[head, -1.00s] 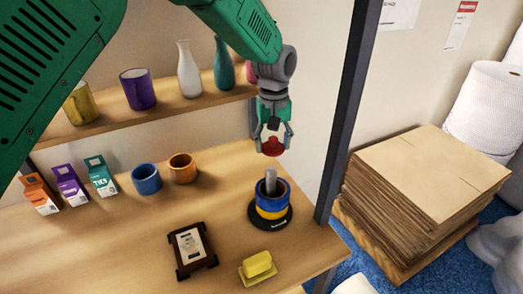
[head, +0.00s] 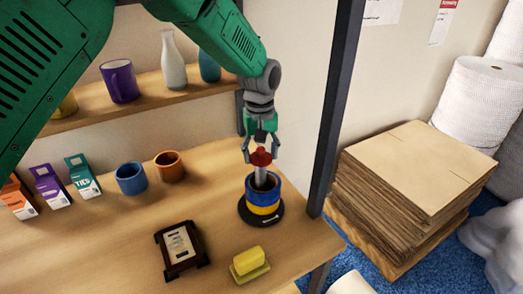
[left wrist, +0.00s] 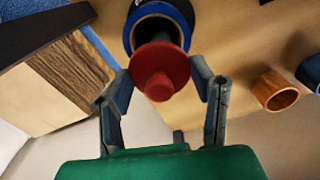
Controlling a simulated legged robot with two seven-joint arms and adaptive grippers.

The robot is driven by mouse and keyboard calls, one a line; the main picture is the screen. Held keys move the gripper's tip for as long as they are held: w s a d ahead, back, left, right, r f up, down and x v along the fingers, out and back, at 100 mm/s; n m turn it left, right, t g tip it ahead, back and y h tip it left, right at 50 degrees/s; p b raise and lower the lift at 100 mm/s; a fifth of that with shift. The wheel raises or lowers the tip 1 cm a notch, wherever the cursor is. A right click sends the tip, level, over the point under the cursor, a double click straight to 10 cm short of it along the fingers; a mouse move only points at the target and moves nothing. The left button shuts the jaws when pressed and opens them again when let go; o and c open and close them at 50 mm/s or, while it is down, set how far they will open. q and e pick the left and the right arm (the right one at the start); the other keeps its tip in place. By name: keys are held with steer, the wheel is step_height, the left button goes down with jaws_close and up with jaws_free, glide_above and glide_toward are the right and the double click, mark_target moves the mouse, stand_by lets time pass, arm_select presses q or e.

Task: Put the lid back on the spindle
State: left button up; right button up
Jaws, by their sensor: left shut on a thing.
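The spindle is a grey post (head: 260,178) on a round black base (head: 246,217), with blue and yellow rolls (head: 264,206) around the post. It stands upright near the right end of the table. My left gripper (head: 261,153) points down above it, shut on the red lid (head: 261,158). The lid appears at the top of the post; I cannot tell if they touch. In the left wrist view the lid (left wrist: 160,72) sits between the fingertips and covers part of the blue roll's opening (left wrist: 157,12). My right gripper is in neither view.
Blue and orange cups (head: 170,166) and several small cartons (head: 82,177) stand to the left. A dark shelf post (head: 334,120) rises close to the right of the spindle.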

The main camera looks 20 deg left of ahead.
arm_select(q)
steer(key=shift+r+p, duration=0.1)
steer(key=shift+p, duration=0.65)
stand_by(1.1)
steer(key=shift+f+p, duration=0.2)
steer(key=shift+p, duration=0.35)
stand_by(1.2)
stand_by(0.3)
steer(key=o, duration=1)
steer(key=shift+o, duration=0.5)
steer(key=o, duration=0.4)
steer(key=shift+r, duration=0.1)
